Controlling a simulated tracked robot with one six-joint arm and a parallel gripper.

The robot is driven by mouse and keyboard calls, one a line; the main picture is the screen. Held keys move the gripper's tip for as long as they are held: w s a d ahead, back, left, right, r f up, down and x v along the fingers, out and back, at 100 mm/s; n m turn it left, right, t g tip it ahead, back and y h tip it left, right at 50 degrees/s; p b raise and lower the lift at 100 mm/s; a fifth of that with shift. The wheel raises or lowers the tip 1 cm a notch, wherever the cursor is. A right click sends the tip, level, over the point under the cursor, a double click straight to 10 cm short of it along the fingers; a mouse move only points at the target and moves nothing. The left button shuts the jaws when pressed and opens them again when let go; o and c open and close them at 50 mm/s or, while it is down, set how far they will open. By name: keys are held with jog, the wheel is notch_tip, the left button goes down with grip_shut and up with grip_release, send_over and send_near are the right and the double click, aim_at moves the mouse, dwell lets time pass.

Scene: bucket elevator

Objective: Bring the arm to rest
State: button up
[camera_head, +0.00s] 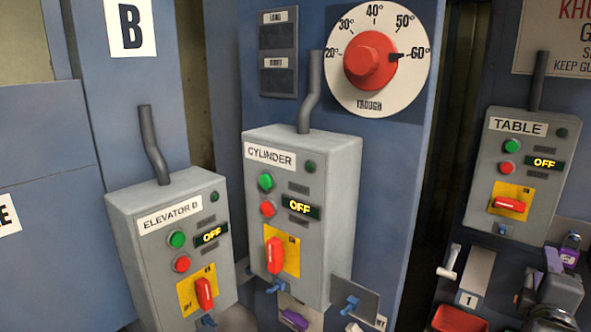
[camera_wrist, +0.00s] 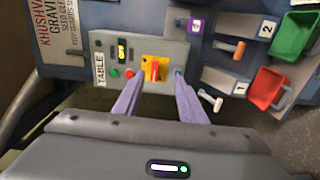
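In the wrist view my gripper (camera_wrist: 159,76) shows two long pale purple fingers, spread apart with nothing between them. They point toward the grey TABLE box (camera_wrist: 113,48) and its red rotary switch on a yellow plate (camera_wrist: 155,69). I cannot tell whether either fingertip touches the box. In the head view the TABLE box (camera_head: 521,178) stands at the right with its display reading OFF. A grey and purple shape at the head view's lower right edge may be part of my gripper, but this is unclear.
The CYLINDER box (camera_head: 330,190) and ELEVATOR B box (camera_head: 140,225) both read OFF. The red TROUGH dial (camera_head: 370,62) points at 60°. Near the TABLE box are a purple padlock (camera_wrist: 196,26), an orange handle (camera_wrist: 230,46), a white handle (camera_wrist: 210,101), a red tray (camera_wrist: 267,88) and a green tray (camera_wrist: 293,34).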

jog(key=w+a+f+m+g+y, duration=0.1)
jog(key=a+f+m+y, duration=0.2)
jog(key=a, duration=0.6)
jog(key=a+f+m+g+y, duration=0.2)
jog(key=a+f+y, duration=0.15)
jog(key=a, duration=0.55)
jog(key=s+a+f+m+g+y, duration=0.4)
jog(key=s+a+m+g, duration=0.1)
jog(key=s+a, duration=0.7)
jog(key=a, duration=0.2)
jog(key=shift+s+a+f+y, duration=0.2)
jog(key=shift+s+a+y, duration=0.15)
jog(key=shift+d, duration=0.1)
